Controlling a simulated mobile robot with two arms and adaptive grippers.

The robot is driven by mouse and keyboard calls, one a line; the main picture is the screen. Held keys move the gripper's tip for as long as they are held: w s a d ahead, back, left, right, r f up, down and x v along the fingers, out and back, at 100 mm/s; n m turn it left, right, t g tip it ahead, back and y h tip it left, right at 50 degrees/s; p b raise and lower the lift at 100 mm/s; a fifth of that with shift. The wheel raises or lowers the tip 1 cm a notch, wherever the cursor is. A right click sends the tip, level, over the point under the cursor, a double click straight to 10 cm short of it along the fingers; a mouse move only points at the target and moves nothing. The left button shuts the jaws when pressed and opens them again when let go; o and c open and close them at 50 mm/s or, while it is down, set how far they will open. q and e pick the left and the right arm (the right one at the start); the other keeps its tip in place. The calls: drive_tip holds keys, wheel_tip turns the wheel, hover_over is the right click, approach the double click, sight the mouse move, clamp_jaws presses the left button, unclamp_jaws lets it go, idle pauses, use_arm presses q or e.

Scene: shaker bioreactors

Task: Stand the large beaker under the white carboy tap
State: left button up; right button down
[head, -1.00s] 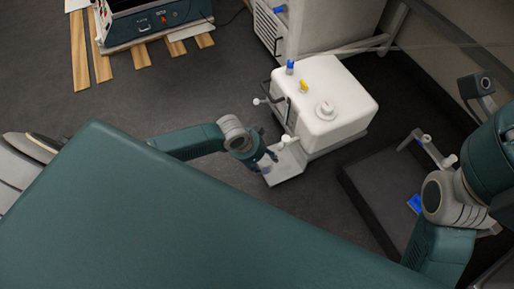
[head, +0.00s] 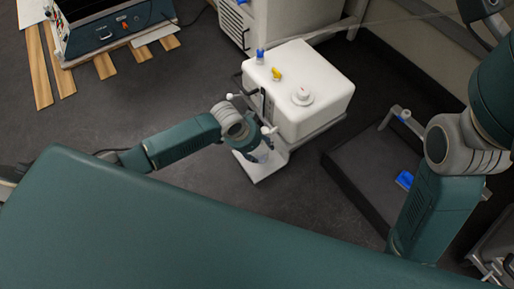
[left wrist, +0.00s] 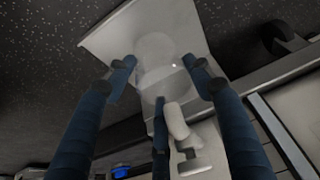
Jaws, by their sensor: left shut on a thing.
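The white carboy (head: 305,95) stands right of my left gripper, with its white tap (head: 268,130) facing the gripper. A pale platform (head: 262,174) juts out below the tap; it also shows in the left wrist view (left wrist: 108,38). The beaker is over the platform, close to the tap. The white tap part (left wrist: 178,122) shows near it in the wrist view. I cannot tell whether the beaker touches the platform. My right gripper is out of view.
A teal and black device (head: 110,22) sits on wooden slats at the upper left. A pale cabinet (head: 285,18) stands behind the carboy. The floor left of the platform is clear.

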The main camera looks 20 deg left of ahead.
use_arm(q)
drive_tip(key=shift+f, duration=0.1)
drive_tip(key=o, duration=1.2)
drive_tip(key=v, duration=1.2)
